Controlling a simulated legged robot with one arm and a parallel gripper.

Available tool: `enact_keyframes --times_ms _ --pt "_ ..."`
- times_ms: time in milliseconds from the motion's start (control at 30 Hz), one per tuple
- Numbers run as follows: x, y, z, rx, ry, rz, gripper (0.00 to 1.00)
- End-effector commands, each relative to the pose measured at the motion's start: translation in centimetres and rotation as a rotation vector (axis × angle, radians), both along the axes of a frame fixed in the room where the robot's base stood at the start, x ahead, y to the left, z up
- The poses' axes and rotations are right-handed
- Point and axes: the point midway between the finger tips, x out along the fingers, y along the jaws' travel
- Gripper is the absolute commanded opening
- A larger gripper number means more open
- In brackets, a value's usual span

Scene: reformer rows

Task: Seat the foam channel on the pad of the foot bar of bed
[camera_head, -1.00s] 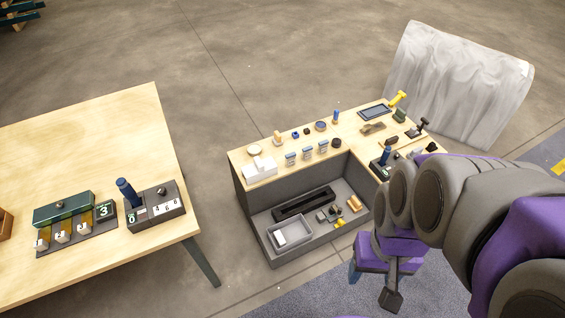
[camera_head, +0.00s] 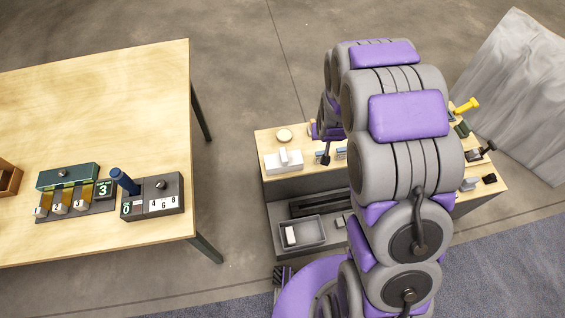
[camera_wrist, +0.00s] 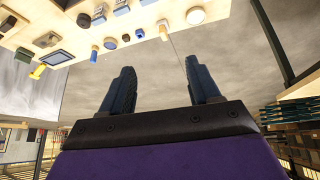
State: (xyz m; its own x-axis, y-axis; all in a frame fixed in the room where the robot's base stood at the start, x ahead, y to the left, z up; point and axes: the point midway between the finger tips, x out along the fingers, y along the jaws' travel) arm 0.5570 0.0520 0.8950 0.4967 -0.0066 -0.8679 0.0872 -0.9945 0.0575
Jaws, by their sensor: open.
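My gripper (camera_wrist: 161,85) is open in the wrist view, with its two dark blue fingers apart and nothing between them. Its end is mostly hidden behind my arm in the head view. I cannot single out the foam channel with certainty. A long black channel-like piece (camera_head: 318,207) lies on the lower shelf of the corner bench, partly hidden by my arm. I cannot clearly make out a bed's foot bar or its pad.
The left wooden table (camera_head: 110,110) has much clear top. The corner bench (camera_head: 267,145) carries a white box (camera_head: 283,163) and small items; a grey tray (camera_head: 318,231) sits on its lower shelf. A draped grey block (camera_head: 525,95) stands at right. Floor separates table and bench.

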Motion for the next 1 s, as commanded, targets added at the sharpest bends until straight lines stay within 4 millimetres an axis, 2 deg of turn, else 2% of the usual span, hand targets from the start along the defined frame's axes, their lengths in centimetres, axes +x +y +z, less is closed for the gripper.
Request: enact_keyframes --times_ms 33,233,433,700,833,1000 --pt "0.6 0.3 -2.0 0.002 -0.015 0.008 0.62" --pt "3.5 1.8 -7.8 0.016 -0.142 0.046 0.62" --pt "4.6 4.1 -13.5 0.034 -0.263 0.089 0.62" --pt "3.4 6.7 -20.6 0.078 -0.426 0.144 0.62" --pt "1.7 7.8 -23.7 0.105 -0.502 0.167 0.62" --pt "-1.0 8.9 -26.5 0.143 -0.592 0.189 0.62"
